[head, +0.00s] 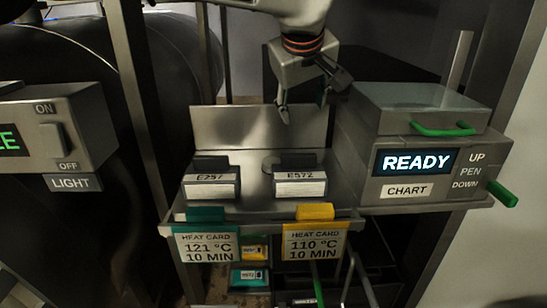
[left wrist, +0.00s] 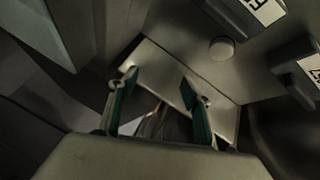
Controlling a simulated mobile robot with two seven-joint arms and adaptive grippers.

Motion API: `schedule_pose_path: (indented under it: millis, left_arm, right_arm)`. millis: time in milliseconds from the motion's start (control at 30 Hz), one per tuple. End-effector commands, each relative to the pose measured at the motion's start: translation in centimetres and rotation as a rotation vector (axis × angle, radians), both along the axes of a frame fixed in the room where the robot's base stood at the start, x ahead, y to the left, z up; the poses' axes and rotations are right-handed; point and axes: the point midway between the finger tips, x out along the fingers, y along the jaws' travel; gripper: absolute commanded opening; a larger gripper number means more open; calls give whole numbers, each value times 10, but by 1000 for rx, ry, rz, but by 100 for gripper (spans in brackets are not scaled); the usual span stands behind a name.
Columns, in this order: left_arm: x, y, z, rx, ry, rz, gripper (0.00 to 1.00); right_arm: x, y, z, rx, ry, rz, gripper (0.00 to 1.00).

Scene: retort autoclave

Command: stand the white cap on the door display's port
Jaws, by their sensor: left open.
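My left gripper (head: 303,103) hangs over the back of the metal shelf, fingers apart and nothing between them. Its open fingers also show in the left wrist view (left wrist: 160,80). I cannot make out a white cap in either view. A round grey disc (head: 270,158) lies on the shelf behind the E572 block, and a pale round disc shows in the left wrist view (left wrist: 222,48), off to the right of the fingers. A display with green letters (head: 10,140) is cut off at the left edge; no port on it can be made out. My right gripper is not in view.
The metal shelf (head: 232,174) has a raised back plate (head: 225,125). Blocks E257 (head: 211,180) and E572 (head: 300,182) stand on it. Heat cards (head: 207,248) hang at its front. The READY chart recorder (head: 398,190) stands right. A post (head: 137,95) rises left.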

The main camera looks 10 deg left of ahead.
Motion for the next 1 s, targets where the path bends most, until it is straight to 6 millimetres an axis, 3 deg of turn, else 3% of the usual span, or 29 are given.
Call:
schedule_pose_path:
  millis: [100,300,1000]
  left_arm:
    - [-39,19,-22,99,156,2,49]
    - [-74,35,-36,185,293,-14,49]
    - [-52,56,-105,192,305,-15,49]
  right_arm:
    - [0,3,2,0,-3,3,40]
    - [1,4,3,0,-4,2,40]
    - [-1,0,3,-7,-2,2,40]
